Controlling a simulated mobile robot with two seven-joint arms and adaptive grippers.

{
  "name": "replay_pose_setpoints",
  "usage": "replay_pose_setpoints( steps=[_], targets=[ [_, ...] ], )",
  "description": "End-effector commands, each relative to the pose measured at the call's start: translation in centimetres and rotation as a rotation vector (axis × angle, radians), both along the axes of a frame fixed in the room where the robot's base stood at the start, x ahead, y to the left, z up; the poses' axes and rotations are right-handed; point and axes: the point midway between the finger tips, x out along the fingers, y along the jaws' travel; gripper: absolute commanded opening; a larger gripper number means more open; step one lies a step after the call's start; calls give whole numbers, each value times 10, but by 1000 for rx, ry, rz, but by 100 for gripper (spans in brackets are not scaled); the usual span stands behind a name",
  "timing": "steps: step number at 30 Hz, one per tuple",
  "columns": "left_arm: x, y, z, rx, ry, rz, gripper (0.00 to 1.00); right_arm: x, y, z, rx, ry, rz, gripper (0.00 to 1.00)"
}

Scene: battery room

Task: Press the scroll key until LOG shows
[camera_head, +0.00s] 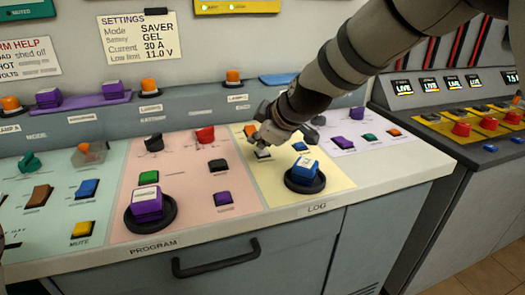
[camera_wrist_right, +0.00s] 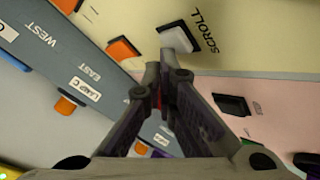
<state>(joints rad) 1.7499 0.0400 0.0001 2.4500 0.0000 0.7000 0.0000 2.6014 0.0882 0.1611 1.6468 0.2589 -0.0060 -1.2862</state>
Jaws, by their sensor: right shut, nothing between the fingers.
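The scroll key is a white-topped key on a dark base, beside the printed word SCROLL in the right wrist view (camera_wrist_right: 180,37). It also shows on the yellow panel in the head view (camera_head: 263,154). My right gripper (camera_wrist_right: 165,75) is shut and empty, its fingertips at the key's near edge; I cannot tell whether they touch it. In the head view the right gripper (camera_head: 262,138) is just above the key. A LOG label (camera_head: 317,208) is on the console's front edge. A yellow-framed screen (camera_head: 237,6) is cut off at the top, its text unreadable.
An orange key (camera_wrist_right: 123,50) is close beside the scroll key. A blue knob on a black ring (camera_head: 305,177) stands to the right, a purple one (camera_head: 148,207) to the left. A SETTINGS sheet (camera_head: 140,37) is on the wall. A dark handle (camera_head: 215,259) protrudes below.

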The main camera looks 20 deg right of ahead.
Motion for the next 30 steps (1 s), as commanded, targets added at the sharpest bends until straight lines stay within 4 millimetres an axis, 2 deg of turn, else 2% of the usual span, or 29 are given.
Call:
replay_pose_setpoints(
  steps=[30],
  targets=[
    [0, 0, 0, 0, 1, 0, 0, 0, 0, -10, 0, 1, 0, 0]
  ],
)
